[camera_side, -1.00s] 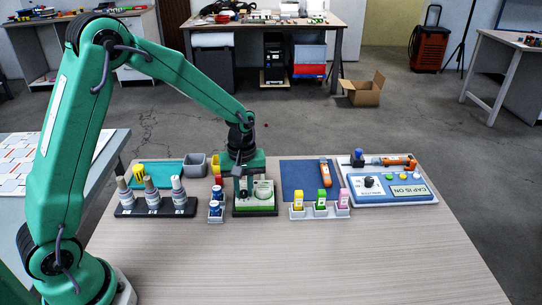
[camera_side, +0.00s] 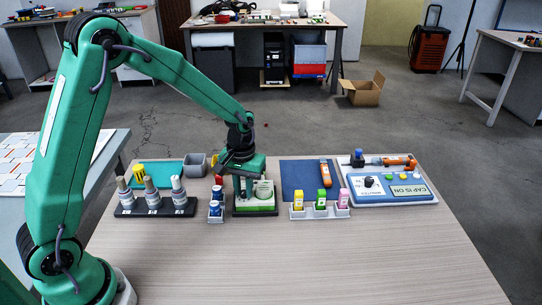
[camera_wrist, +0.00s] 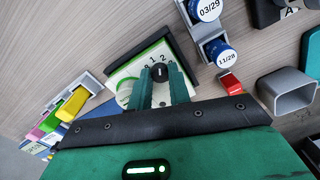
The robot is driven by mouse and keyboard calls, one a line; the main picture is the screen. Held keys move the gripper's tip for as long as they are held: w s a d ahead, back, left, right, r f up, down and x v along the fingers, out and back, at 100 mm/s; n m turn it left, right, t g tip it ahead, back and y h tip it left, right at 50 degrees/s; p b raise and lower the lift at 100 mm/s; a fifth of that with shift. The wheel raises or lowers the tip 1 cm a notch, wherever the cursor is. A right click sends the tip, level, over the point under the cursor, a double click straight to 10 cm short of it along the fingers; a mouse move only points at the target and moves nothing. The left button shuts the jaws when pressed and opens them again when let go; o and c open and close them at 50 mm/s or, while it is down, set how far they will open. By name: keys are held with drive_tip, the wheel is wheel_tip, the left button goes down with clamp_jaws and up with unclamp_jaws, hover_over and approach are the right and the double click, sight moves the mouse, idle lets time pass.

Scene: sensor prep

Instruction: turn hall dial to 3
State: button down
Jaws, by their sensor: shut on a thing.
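The hall dial unit (camera_side: 255,211), a white and green box with a numbered dial and a round pale part beside it, stands mid-table. In the wrist view the dial unit (camera_wrist: 122,70) has its black knob (camera_wrist: 160,72) between my fingertips, with a small white mark on the knob. The digits 1 and 2 read beside it; others are partly hidden, and the exact setting cannot be told. My gripper (camera_side: 243,190) points down at the unit, shut on the knob. My gripper (camera_wrist: 161,82) has one green finger on each side of the knob.
Left of the unit stand a small rack with blue-capped bottles (camera_side: 215,207) and a black rack of grey-white bottles (camera_side: 152,203). The front table is clear.

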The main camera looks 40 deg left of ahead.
sight(243, 192)
drive_tip(key=m, duration=1.2)
idle(0.4)
drive_tip(key=c, duration=1.6)
unclamp_jaws()
drive_tip(key=shift+o, duration=0.2)
drive_tip(key=shift+r, duration=3.95)
drive_tip(key=shift+s, duration=0.1)
